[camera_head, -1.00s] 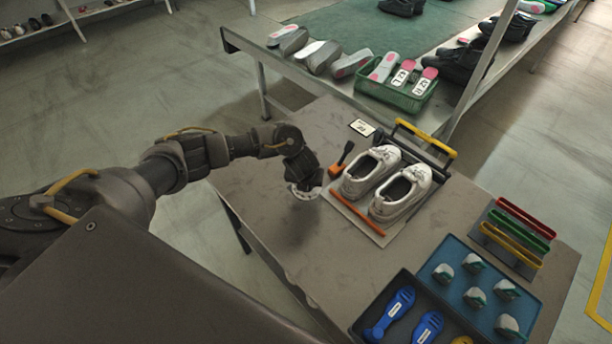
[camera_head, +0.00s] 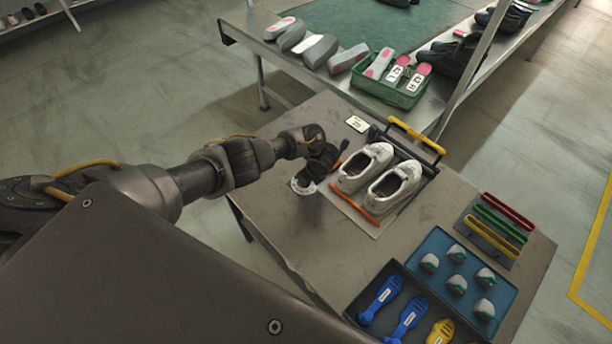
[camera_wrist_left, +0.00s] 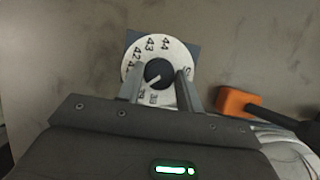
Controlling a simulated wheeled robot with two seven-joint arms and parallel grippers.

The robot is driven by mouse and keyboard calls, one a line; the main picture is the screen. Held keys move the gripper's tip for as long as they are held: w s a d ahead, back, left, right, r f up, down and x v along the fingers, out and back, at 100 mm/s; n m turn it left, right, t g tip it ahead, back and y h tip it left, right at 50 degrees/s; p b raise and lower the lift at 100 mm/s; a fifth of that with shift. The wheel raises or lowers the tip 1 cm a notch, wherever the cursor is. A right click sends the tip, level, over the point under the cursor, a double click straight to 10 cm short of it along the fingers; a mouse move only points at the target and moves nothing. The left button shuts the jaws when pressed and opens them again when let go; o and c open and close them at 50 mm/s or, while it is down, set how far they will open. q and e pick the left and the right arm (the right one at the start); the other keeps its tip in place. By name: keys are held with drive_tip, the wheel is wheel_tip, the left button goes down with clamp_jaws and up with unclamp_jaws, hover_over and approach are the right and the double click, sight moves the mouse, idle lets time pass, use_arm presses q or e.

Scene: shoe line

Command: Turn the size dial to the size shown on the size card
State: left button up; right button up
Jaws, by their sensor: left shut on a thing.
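The size dial (camera_head: 299,187) is a white disc on the bench left of the shoes, partly hidden by my left gripper (camera_head: 308,180) in the head view. My left gripper (camera_wrist_left: 159,83) is shut on the knob, one finger on each side. The size card (camera_head: 357,124) lies flat behind the shoes; its print is too small to read. My right gripper is out of view.
White shoes (camera_head: 394,187) stand right of the dial. An orange-ended tool (camera_wrist_left: 238,102) with a dark handle lies close to my gripper. A blue tray (camera_head: 432,244) and coloured bars (camera_head: 506,212) are farther right. A green basket (camera_head: 400,96) stands on the shelf behind.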

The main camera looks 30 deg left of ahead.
use_arm(q)
drive_tip(key=shift+n+g, duration=0.5)
drive_tip(key=shift+n, duration=0.8)
drive_tip(key=o, duration=1)
drive_tip(key=p+v, duration=0.4)
drive_tip(key=v, duration=0.6)
drive_tip(key=shift+d+r, duration=0.25)
drive_tip(key=shift+r, duration=0.05)
